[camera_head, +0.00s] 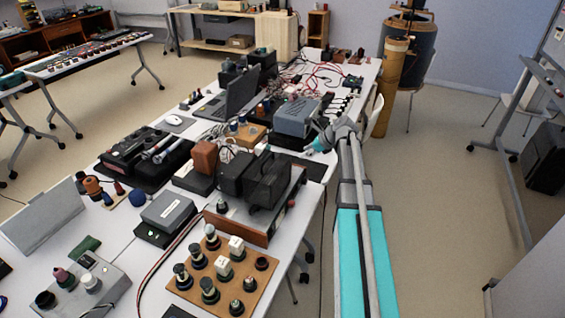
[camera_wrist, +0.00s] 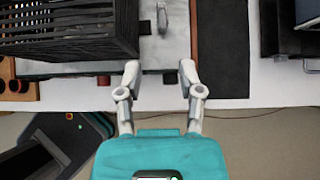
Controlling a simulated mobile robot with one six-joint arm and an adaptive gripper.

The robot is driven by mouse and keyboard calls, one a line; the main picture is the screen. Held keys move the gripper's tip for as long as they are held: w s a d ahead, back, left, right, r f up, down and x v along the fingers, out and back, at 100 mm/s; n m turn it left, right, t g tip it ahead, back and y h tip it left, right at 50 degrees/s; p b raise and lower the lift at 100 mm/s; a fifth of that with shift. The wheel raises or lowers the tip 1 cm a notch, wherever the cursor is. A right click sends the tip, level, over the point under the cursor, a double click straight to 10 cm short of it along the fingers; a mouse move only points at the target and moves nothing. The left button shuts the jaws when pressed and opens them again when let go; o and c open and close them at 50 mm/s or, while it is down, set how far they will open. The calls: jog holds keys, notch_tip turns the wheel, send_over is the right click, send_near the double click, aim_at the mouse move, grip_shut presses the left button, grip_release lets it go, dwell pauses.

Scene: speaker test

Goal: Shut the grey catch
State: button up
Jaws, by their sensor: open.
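A small light-grey lever-like piece, which looks like the grey catch (camera_wrist: 162,18), sits on a grey metal top (camera_wrist: 172,52) at the upper middle of the wrist view. I cannot tell its exact position. In the head view I cannot make the catch out. My gripper (camera_wrist: 159,72) is open and empty, its two fingers apart at the near edge of that grey top. The catch lies beyond the fingertips, roughly in line with the gap between them. In the head view my arm reaches along the table's right side.
A black slatted box (camera_wrist: 65,35) stands left of the catch. A dark mat (camera_wrist: 222,50) lies to the right. In the head view the long table (camera_head: 140,255) is crowded with devices, including a wooden board of knobs (camera_head: 222,275). Open floor lies to the right.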

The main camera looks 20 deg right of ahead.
jog(key=shift+w, duration=0.15)
dwell(0.3)
jog(key=b+x, duration=0.9)
jog(key=x, duration=0.4)
jog(key=shift+w+f+b, duration=0.2)
jog(key=shift+b, duration=0.2)
grip_shut()
jog(key=shift+a, duration=0.2)
jog(key=shift+d, duration=0.1)
